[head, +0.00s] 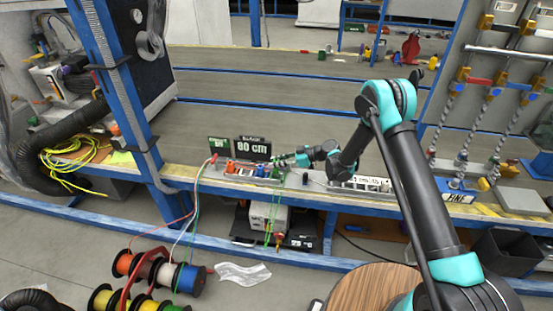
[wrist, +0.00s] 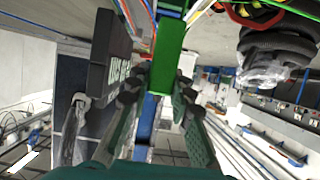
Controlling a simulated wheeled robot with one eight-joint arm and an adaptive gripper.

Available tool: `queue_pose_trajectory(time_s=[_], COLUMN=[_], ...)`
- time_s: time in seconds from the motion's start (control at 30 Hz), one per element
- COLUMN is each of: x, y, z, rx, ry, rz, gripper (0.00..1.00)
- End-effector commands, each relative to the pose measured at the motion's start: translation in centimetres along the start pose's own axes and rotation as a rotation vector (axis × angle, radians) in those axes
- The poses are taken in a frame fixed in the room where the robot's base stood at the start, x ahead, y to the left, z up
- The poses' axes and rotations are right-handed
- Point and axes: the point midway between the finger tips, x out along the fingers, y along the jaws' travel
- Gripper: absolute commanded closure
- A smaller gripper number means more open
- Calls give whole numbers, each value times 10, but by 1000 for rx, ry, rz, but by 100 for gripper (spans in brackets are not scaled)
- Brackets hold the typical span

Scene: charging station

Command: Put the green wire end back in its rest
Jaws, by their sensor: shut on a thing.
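My gripper (head: 284,161) is at the workbench, right beside the black "80 cm" sign. In the wrist view my gripper (wrist: 157,92) has its two fingers closed around a green block-shaped wire end (wrist: 170,50). In the head view, green wire (head: 269,222) hangs below the gripper in front of the bench. The row of wire rests (head: 245,170) stands on the bench below the sign, with red, orange and blue pieces on it. The green wire's own rest cannot be made out clearly; the gripper and its wire crowd that end of the row.
Wire reels (head: 150,275) stand on the floor at the front left, with wires running up to the bench. A blue post (head: 125,95) rises left.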

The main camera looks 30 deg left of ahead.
Motion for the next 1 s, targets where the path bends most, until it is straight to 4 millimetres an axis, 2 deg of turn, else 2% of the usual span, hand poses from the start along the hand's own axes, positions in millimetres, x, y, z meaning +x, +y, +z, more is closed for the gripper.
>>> queue_pose_trajectory(time_s=[0.23,1.0], x=[3,3], y=[0,0], z=[8,8], rx=[0,0], ry=[0,0], rz=[0,0], gripper=[100,100])
